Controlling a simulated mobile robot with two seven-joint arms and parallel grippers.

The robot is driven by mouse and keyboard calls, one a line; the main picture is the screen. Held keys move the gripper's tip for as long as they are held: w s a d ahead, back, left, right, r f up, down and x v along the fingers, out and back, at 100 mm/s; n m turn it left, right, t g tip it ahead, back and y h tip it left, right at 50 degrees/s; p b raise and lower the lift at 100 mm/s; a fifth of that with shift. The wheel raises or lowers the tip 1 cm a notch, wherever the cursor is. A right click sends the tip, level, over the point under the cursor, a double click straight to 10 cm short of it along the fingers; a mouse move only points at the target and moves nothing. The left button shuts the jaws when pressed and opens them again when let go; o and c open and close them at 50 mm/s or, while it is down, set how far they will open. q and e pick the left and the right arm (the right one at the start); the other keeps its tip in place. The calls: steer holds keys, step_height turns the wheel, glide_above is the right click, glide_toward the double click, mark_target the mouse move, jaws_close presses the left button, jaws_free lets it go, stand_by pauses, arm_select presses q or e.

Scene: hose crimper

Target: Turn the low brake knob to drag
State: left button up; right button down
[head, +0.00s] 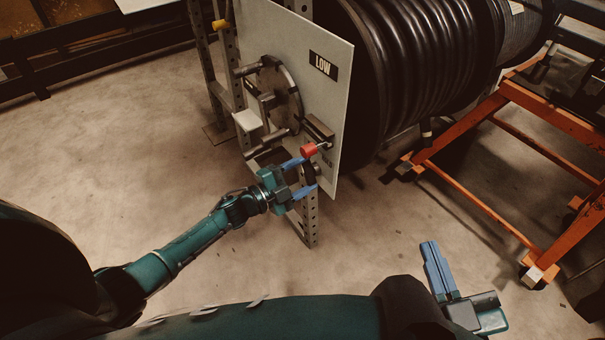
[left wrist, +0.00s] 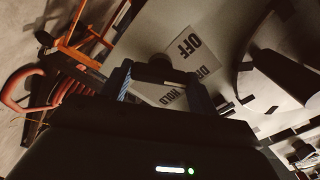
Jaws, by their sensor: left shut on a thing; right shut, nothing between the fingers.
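A panel with a LOW sign (head: 323,65) stands in front of the hose reel. The low brake knob, a dark knob (head: 309,173), is low on this panel, partly hidden by my left gripper. My left gripper (head: 300,178) has its blue fingers on either side of it and is shut on it. In the left wrist view the dark knob (left wrist: 160,70) is between the fingertips, beside a plate with OFF, DRAG and HOLD lettering (left wrist: 182,58). Which mark the knob points at I cannot tell. My right gripper (head: 437,268) is shut and empty, away from the panel.
A red-ended lever (head: 309,150) sticks out just above my left gripper. A round hub with rods (head: 280,92) is on the panel higher up. The black hose reel (head: 420,60) is behind, and an orange frame (head: 480,130) stands at right. The floor in front is clear.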

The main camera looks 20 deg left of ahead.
arm_select(q)
steer(key=o, duration=1)
steer(key=p+v, duration=0.3)
steer(key=v, duration=1)
steer(key=shift+a, duration=0.1)
arm_select(e)
steer(key=shift+w+d+m+g+h, duration=0.25)
steer(key=shift+d+m+g+h, duration=0.45)
steer(key=shift+h, duration=0.4)
steer(key=shift+a, duration=0.1)
